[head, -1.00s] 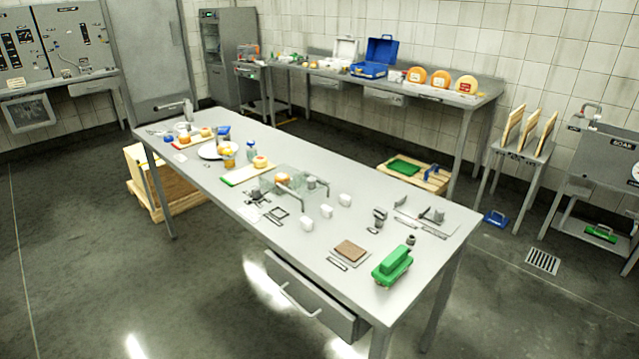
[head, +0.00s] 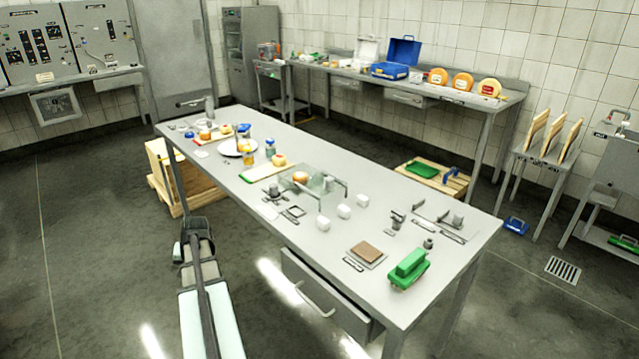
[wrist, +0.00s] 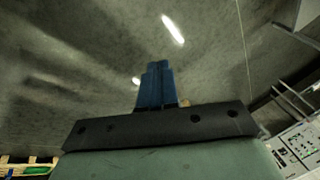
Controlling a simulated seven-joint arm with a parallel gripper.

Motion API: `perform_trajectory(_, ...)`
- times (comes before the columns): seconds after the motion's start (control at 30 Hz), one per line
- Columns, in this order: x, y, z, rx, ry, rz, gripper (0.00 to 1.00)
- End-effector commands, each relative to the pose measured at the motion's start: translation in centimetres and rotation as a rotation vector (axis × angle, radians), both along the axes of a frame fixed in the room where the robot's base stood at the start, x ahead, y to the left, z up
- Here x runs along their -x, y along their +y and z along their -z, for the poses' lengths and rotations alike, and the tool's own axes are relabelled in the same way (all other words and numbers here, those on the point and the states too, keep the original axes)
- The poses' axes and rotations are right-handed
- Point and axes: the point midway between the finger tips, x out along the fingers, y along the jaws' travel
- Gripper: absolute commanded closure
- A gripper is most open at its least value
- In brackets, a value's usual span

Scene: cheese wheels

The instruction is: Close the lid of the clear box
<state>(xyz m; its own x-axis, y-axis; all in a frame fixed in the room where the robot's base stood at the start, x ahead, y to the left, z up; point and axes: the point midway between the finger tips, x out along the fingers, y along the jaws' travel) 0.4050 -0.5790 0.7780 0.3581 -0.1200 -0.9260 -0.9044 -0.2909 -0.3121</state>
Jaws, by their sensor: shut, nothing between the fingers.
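The clear box (head: 325,183) stands on the middle of the long steel table in the head view. It is see-through, and an orange-and-white round thing shows at its left end. Its lid is hard to make out, so I cannot tell its angle. My gripper (wrist: 158,66) shows in the wrist view as two blue fingers pressed together with nothing between them. The floor lies behind them. In the head view my arm rises from the bottom left, beside the table's near left side, well away from the box. The fingertips are not distinct there.
The steel table (head: 260,214) carries white blocks (head: 344,211) close to the box, a brown slab (head: 366,252) and a green object (head: 409,267) toward the right. A board with food (head: 264,171) lies left of the box. A wooden crate (head: 170,176) stands below the table's left end.

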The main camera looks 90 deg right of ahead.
Motion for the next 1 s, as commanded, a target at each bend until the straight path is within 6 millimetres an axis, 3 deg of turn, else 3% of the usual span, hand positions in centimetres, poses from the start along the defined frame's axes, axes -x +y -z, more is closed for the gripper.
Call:
perform_trajectory(0.03, 1.5, -2.1, -1.7, 0.018, -0.017, 0.038, 1.0)
perform_trajectory(0.1, 3.6, -4.3, -3.7, 0.037, -0.038, 0.086, 1.0)
perform_trajectory(0.4, 14.5, -12.0, -10.6, 0.104, -0.089, 0.279, 1.0)
perform_trajectory(0.7, 27.0, -16.5, -16.0, 0.157, -0.107, 0.456, 1.0)
perform_trajectory(1.0, 40.7, -18.4, -21.6, 0.211, -0.115, 0.637, 1.0)
